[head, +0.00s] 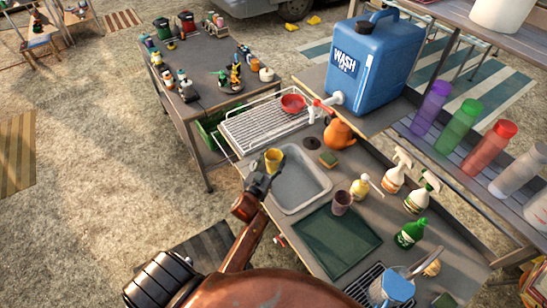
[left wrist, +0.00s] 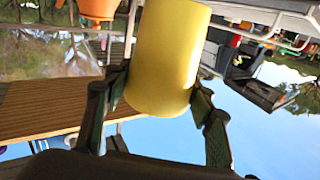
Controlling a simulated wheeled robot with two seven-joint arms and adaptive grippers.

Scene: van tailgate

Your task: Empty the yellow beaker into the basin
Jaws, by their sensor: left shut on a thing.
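The yellow beaker (head: 273,158) is in my left gripper (head: 262,176), above the left edge of the basin. In the left wrist view the beaker (left wrist: 165,55) sits between the two fingers of the left gripper (left wrist: 160,98), which press on its sides. It looks roughly upright in the head view; its contents cannot be made out. The grey basin (head: 312,184) is sunk into the counter, and the part of its floor that shows looks empty. My right gripper is not in view.
A dish rack (head: 255,128) with a red bowl (head: 293,103) lies at the back left.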

